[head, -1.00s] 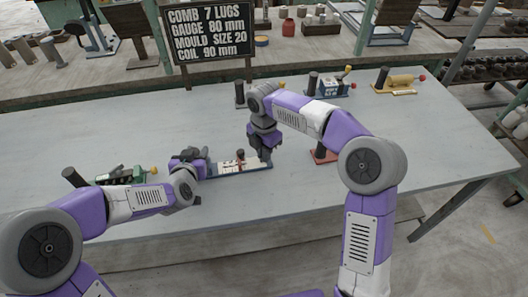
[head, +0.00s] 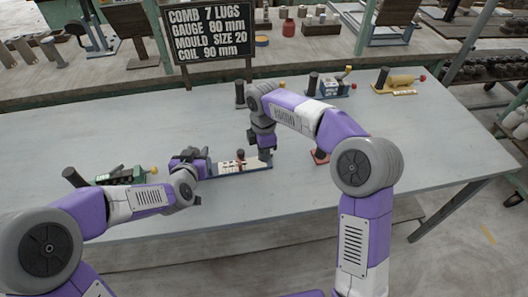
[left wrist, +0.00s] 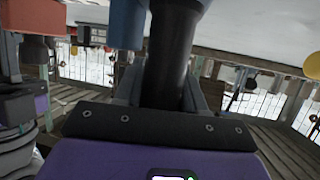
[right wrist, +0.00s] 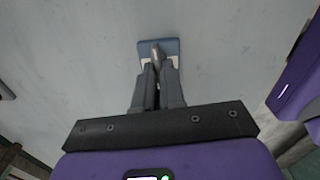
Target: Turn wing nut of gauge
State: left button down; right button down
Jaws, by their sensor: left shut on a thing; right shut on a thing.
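The gauge (head: 230,170) lies near the middle of the table, with a blue base, a white strip and a small dark upright piece with red on it. My left gripper (head: 204,160) is at its left end. In the left wrist view the fingers are shut around a black post (left wrist: 172,55). My right gripper (head: 265,151) points down at the gauge's right end. In the right wrist view its fingers are shut on the grey wing nut (right wrist: 157,52), which they partly hide. The blue and white end of the gauge (right wrist: 173,45) shows behind it.
A green tool (head: 122,175) stands at the left and a red-based one (head: 320,157) is partly behind my right arm. A blue tool (head: 335,87) and a yellow one (head: 400,81) stand at the back right. A sign (head: 210,32) stands behind the table.

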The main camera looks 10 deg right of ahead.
pick_arm(q)
jog(key=shift+f, duration=0.2)
pick_arm(e)
jog(key=m, duration=0.4)
jog(key=shift+w+m, duration=0.15)
jog(key=shift+m, duration=0.15)
jog(key=m, duration=0.3)
jog(key=shift+w+r+m, duration=0.1)
jog(key=shift+w+m, duration=0.05)
jog(key=shift+m, duration=0.25)
jog(key=m, duration=0.4)
jog(key=shift+w+d+m, duration=0.1)
jog(key=shift+d+m, duration=0.05)
jog(key=shift+m, duration=1.55)
jog(key=c, duration=1.2)
grip_release()
